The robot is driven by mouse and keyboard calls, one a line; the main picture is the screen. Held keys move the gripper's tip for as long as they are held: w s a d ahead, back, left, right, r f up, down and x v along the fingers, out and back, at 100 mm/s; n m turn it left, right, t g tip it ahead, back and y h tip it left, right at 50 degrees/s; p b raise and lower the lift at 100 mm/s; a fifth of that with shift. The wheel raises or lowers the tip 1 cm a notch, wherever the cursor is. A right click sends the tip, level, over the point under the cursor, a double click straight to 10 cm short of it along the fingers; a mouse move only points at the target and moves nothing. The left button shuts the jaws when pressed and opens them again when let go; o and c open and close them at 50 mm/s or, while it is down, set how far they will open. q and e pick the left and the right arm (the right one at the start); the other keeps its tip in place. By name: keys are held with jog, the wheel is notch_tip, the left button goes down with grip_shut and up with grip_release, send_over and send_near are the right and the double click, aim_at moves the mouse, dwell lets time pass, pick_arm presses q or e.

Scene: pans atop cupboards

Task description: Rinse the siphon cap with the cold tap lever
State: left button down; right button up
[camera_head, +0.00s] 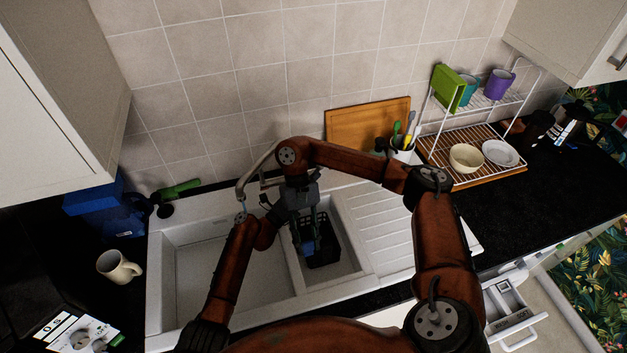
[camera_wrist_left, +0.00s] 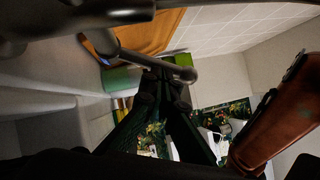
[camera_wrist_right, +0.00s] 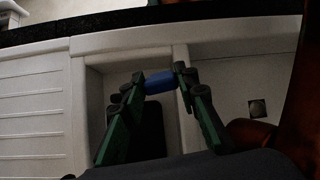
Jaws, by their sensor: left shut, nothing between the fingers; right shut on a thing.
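The siphon cap (camera_wrist_right: 160,82) is a small blue piece held between the fingertips of my right gripper (camera_wrist_right: 160,80). In the head view my right gripper (camera_head: 309,243) points down over the small sink bowl, with the blue cap low between its fingers. My left gripper (camera_head: 273,193) is at the tap, shut and empty. In the left wrist view the shut fingertips of my left gripper (camera_wrist_left: 166,82) are close to a grey metal tap lever (camera_wrist_left: 185,72); I cannot tell whether they touch. The curved tap (camera_head: 243,187) stands behind the sink.
The white sink (camera_head: 200,275) has a large left bowl and a small right bowl containing a black basket (camera_head: 322,258). A ribbed drainer (camera_head: 378,232) lies to the right. A cream mug (camera_head: 117,267) stands left, and a dish rack (camera_head: 477,137) stands right.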

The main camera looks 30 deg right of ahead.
pick_arm(q)
jog(key=shift+w+d+r+n, duration=0.1)
jog(key=shift+w+r+n, duration=0.2)
jog(key=shift+r+n, duration=0.15)
jog(key=shift+w+d+r, duration=0.2)
jog(key=shift+w+r, duration=0.45)
jog(key=shift+w, duration=0.25)
jog(key=shift+w+r, duration=0.1)
dwell(0.5)
